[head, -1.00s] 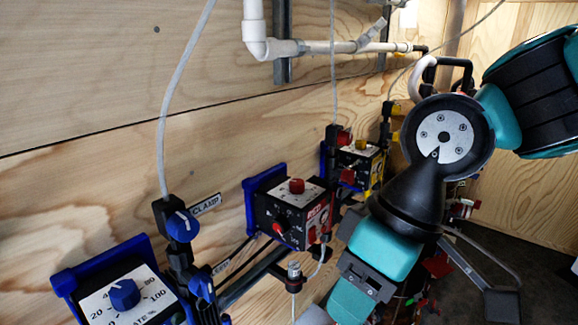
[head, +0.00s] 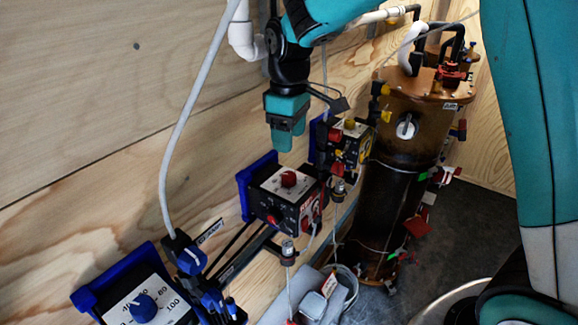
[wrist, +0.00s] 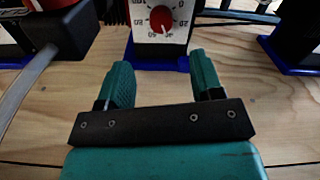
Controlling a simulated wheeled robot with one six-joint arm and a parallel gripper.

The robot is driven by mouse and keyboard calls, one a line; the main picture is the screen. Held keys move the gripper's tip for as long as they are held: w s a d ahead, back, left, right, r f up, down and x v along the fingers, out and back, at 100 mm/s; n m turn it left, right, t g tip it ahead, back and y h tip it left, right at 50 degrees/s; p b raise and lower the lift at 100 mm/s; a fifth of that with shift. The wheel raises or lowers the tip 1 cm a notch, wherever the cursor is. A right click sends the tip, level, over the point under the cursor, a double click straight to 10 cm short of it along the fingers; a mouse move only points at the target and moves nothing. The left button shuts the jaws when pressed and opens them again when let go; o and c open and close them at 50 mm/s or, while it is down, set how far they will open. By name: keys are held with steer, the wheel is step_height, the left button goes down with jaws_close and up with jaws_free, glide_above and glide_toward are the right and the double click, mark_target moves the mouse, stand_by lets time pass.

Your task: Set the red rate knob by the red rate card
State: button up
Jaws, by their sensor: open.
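The red rate knob (head: 289,179) sits on the white dial on top of a black box (head: 268,204) with red lettering and a blue bracket. In the wrist view the red knob (wrist: 161,18) is at the top, on a dial plate with numbers that appear upside down. Its pointer setting is too small to read surely. My gripper (head: 285,150) hangs above and slightly behind the knob, apart from it. In the wrist view my gripper (wrist: 160,65) has its teal fingers spread with nothing between them. I cannot pick out the red rate card with certainty.
A yellow-marked box (head: 350,145) stands right behind the red one. A box with a blue knob (head: 143,307) is at the lower left. A tall brown cylinder (head: 395,190) with coloured valves and tags stands right. A grey hose (head: 178,135) runs along the wooden wall.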

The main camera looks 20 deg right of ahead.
mark_target(289, 175)
step_height(289, 175, down, 10)
steer(key=shift+s+r+p, duration=0.1)
steer(key=shift+p, duration=1.1)
steer(key=shift+c, duration=0.3)
steer(key=c, duration=0.9)
steer(key=shift+o, duration=0.2)
